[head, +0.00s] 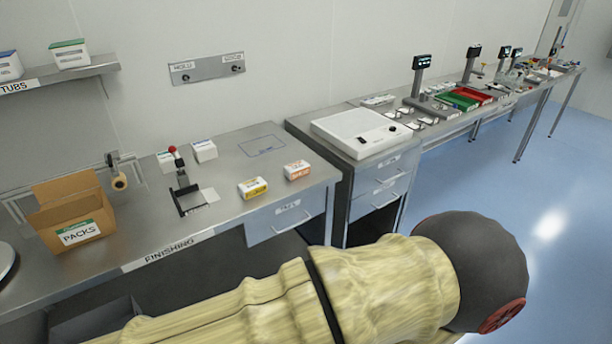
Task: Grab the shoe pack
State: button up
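Two small packs lie on the steel finishing bench. One is a yellow and white pack (253,188) near the front edge. The other is an orange and white pack (298,170) to its right and slightly farther back. Their print is too small to read, so I cannot tell which one is the shoe pack. Both rest flat, apart from each other, with nothing touching them. My arm in its pale yellow cover crosses the bottom of the head view, in front of the bench. My gripper does not show.
A cardboard box (72,220) labelled PACKS stands at the left. A white light panel (360,130) sits on the cabinet to the right. Blue floor at right is clear.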

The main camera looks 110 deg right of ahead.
aim_at(295, 171)
jog(key=z, duration=3.55)
